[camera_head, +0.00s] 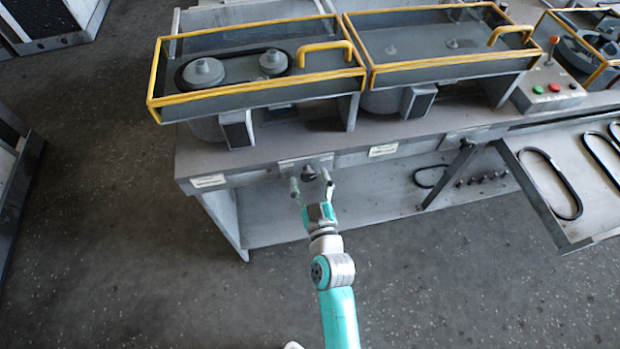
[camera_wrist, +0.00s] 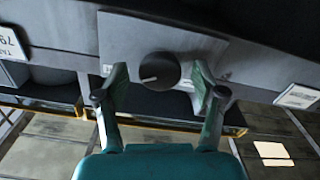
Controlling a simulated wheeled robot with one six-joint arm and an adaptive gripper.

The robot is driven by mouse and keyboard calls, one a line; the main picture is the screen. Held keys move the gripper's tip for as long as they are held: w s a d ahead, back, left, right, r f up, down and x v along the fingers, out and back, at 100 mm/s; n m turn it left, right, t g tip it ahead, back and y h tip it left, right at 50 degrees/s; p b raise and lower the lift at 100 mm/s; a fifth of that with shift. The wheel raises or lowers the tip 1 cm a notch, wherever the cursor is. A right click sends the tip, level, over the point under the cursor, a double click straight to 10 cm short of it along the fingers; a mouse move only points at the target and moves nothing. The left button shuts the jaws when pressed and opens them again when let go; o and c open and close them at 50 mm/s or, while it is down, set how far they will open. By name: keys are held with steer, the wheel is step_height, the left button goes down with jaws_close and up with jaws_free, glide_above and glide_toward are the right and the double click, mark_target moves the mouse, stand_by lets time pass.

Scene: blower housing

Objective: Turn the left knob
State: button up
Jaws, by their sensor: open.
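The knob (camera_head: 308,173) is a dark round knob on a light plate (camera_head: 290,166) on the front edge of the workbench. In the wrist view the knob (camera_wrist: 159,71) shows a pale pointer mark towards its lower left. My gripper (camera_head: 311,186) is open in front of the knob, with one finger to each side of it. In the wrist view my gripper (camera_wrist: 160,92) has visible gaps between both fingers and the knob. I cannot tell how far the fingertips are from the plate. No second knob can be made out clearly.
The workbench (camera_head: 250,148) carries two yellow-framed guards (camera_head: 250,92) (camera_head: 440,65) above the knob. A control box (camera_head: 548,88) with buttons stands at the right. A tray (camera_head: 545,215) holding black belts sticks out at the front right. Floor is free at the lower left.

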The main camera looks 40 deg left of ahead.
steer(key=shift+w+a, duration=0.15)
steer(key=c, duration=1.1)
steer(key=shift+c, duration=0.2)
steer(key=m, duration=1.1)
steer(key=shift+m, duration=0.3)
